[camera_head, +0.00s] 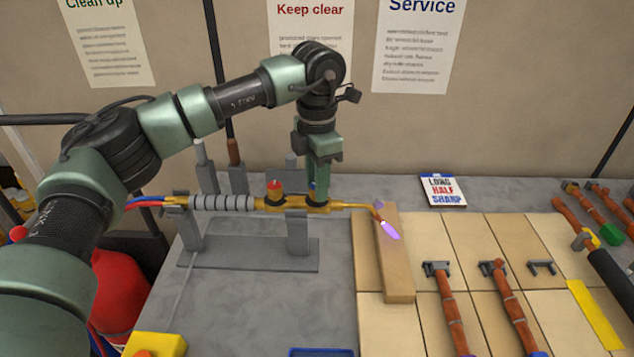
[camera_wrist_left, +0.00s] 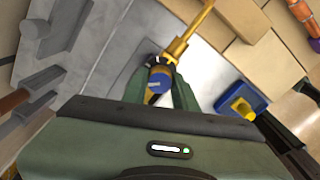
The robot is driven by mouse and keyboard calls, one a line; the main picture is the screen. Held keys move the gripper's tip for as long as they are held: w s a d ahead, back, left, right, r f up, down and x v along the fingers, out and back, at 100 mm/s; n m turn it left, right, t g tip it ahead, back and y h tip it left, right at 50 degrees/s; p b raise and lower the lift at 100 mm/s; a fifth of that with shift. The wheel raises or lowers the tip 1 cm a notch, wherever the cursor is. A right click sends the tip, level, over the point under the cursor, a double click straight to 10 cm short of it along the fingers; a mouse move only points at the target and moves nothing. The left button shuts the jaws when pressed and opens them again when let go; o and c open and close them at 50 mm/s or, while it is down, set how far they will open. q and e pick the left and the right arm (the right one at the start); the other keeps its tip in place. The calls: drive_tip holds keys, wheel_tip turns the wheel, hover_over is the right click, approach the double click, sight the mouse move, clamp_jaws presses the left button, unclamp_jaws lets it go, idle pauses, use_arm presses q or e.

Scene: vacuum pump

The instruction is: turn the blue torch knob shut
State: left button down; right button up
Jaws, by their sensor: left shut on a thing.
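A brass torch (camera_head: 320,206) with a grey ribbed grip lies level on a grey stand (camera_head: 298,238). A purple flame (camera_head: 389,230) shows at its tip. The blue knob (camera_wrist_left: 159,80) shows between the fingers in the left wrist view; in the head view the gripper mostly hides it. A red knob (camera_head: 274,188) sits on the torch to the left of the gripper. My left gripper (camera_head: 318,192) points down over the torch and is shut on the blue knob.
A wooden block (camera_head: 394,262) stands by the flame on tan tiles. Copper pipes with grey clips (camera_head: 440,268) lie to the right. A red cylinder (camera_head: 118,290) is at the left, and a blue tray (camera_head: 322,352) is at the front.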

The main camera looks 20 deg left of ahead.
use_arm(q)
drive_tip(key=shift+m+b, duration=0.35)
drive_tip(key=shift+m, duration=0.65)
drive_tip(key=m, duration=0.3)
drive_tip(key=shift+m+b, duration=0.3)
drive_tip(key=shift+b, duration=0.1)
drive_tip(key=m, duration=0.3)
drive_tip(key=shift+m, duration=0.3)
drive_tip(key=m, duration=0.3)
drive_tip(key=shift+m+b, duration=0.3)
drive_tip(key=shift+m, duration=0.1)
drive_tip(key=m, duration=0.3)
drive_tip(key=shift+m, duration=0.3)
drive_tip(key=m, duration=0.3)
drive_tip(key=shift+m, duration=0.3)
drive_tip(key=m, duration=0.5)
drive_tip(key=shift+m, duration=0.7)
